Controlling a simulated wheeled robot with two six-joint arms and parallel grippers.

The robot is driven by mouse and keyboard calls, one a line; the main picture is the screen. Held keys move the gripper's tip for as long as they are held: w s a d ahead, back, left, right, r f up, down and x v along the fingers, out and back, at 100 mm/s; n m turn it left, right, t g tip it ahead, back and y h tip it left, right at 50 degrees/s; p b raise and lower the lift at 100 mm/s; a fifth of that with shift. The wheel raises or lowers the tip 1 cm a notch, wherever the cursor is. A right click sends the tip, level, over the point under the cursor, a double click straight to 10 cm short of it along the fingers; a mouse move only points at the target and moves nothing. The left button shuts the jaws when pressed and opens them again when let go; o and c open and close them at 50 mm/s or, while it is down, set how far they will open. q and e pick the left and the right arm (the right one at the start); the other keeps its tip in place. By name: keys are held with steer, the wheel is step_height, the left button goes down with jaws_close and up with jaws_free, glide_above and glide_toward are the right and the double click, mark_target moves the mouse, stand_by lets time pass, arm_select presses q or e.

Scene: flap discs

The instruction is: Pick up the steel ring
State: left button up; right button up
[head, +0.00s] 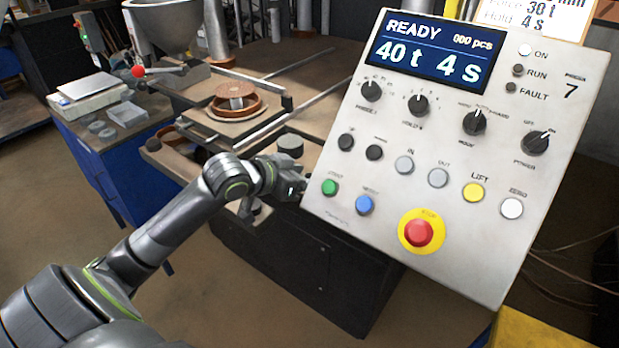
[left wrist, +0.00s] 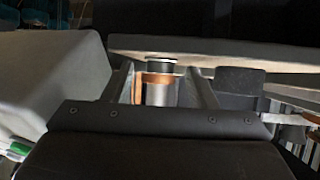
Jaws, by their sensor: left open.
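Several small grey round pieces (head: 97,127) lie on the blue cabinet at the left in the head view; they are too small to tell which is the steel ring. My left gripper (head: 297,189) is far to their right, beside the control panel's left edge. In the left wrist view my left gripper (left wrist: 165,90) has its two fingers apart. Beyond or between them shows an upright metal cylinder (left wrist: 160,94) with a copper-coloured band and a dark top; I cannot tell whether the fingers touch it. My right gripper is out of view.
The control panel (head: 385,225) stands close on the right of my left arm. Behind the gripper is the press table (head: 280,165) with a brown round mould (head: 251,106). The blue cabinet (head: 95,165) also bears a scale (head: 88,88) and a small clear tray (head: 127,115).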

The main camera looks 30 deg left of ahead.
arm_select(q)
steer(key=c, duration=0.9)
